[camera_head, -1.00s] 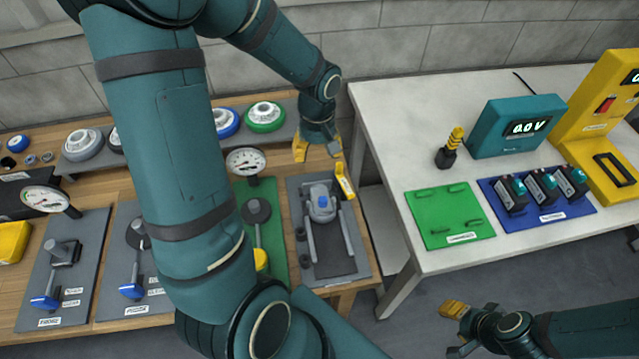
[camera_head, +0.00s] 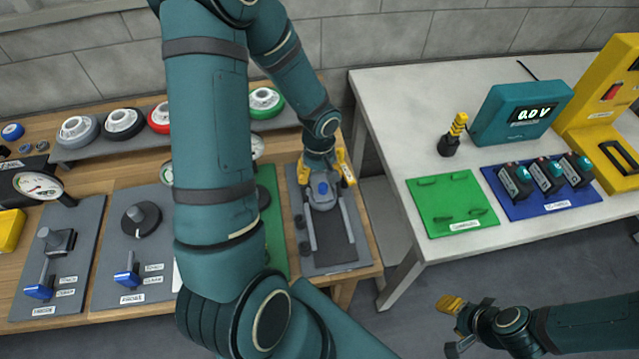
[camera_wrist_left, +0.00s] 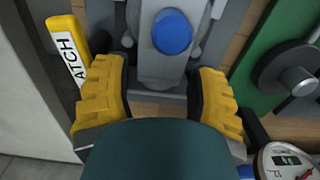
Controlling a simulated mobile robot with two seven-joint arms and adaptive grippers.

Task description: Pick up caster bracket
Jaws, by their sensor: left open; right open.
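A grey part with a round blue cap, which looks like the caster bracket (camera_head: 322,193), sits between two rails on a dark grey fixture plate (camera_head: 335,258). In the left wrist view the grey part (camera_wrist_left: 160,68) lies between my yellow fingers, its blue cap near the top. My left gripper (camera_head: 325,171) is open and straddles the near-wall end of the part; contact cannot be told. The gripper's own body hides the lower part of the wrist view. My right gripper (camera_head: 453,328) is open and empty, in front of the white table.
A yellow bar lettered "ATCH" (camera_wrist_left: 68,48) stands close beside one left finger. A green board (camera_head: 272,215) with a dark knob (camera_wrist_left: 290,75) and a dial gauge (camera_wrist_left: 285,162) are on the other side. The white table (camera_head: 400,130) holds a green mat (camera_head: 445,200).

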